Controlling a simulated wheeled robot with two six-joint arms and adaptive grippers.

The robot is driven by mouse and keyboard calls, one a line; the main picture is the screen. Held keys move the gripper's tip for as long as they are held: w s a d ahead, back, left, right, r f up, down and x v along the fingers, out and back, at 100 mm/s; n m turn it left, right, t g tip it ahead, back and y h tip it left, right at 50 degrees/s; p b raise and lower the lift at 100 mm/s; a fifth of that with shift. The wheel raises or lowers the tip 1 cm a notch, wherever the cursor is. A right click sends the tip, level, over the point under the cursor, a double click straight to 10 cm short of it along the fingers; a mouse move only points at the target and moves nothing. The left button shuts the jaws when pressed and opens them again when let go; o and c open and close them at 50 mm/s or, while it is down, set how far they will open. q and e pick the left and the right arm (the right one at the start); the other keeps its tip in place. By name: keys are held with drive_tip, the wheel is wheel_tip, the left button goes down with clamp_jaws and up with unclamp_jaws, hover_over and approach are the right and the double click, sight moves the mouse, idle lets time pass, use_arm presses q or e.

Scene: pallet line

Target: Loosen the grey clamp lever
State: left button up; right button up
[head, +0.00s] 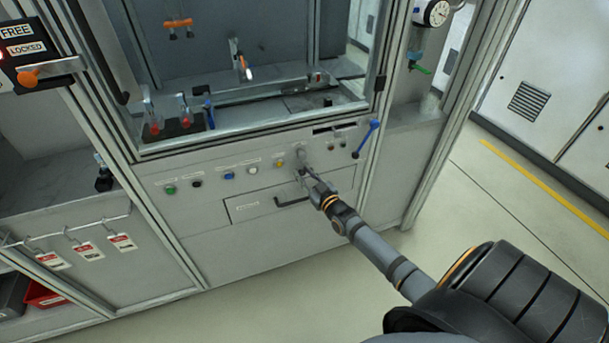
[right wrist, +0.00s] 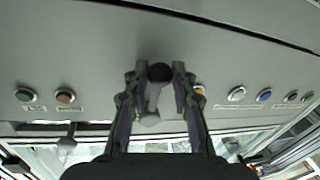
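The grey clamp lever (head: 300,157) is on the front panel of the machine, right of the yellow button; it is small in the head view. In the right wrist view a grey lever (right wrist: 153,100) with a dark round end shows between my fingers. My right gripper (head: 303,172) is at the lever, its fingers on either side of it. In the right wrist view this gripper (right wrist: 160,70) is open, with a narrow gap visible beside the dark end. My left gripper is not in view.
A row of buttons (head: 228,175) runs left of the lever, above a drawer with a dark handle (head: 292,202). A blue lever (head: 367,138) sits to the right. A FREE/LOCKED plate with an orange-ended handle (head: 45,72) is at far left. Open floor (head: 470,220) lies to the right.

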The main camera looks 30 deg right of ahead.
sight(316, 156)
clamp_jaws()
drive_tip(key=d+r+n+p, duration=0.1)
drive_tip(key=n+p, duration=0.2)
drive_tip(key=p, duration=0.1)
drive_tip(key=d+r+n+g+p, duration=0.1)
drive_tip(key=d+n+p, duration=0.1)
drive_tip(key=p, duration=0.3)
drive_tip(key=s+d+r+n+h+p, duration=0.1)
drive_tip(key=d+n+p, duration=0.1)
drive_tip(key=n+p, duration=0.2)
drive_tip(key=shift+s+r+g+p, duration=0.1)
drive_tip(key=shift+r+g+p, duration=0.05)
drive_tip(key=shift+g+p, duration=0.35)
drive_tip(key=shift+s+d+r+n+h+p, duration=0.1)
drive_tip(key=shift+d+r+n+h+p, duration=0.2)
drive_tip(key=shift+n+p, duration=0.8)
drive_tip(key=shift+d+f, duration=0.1)
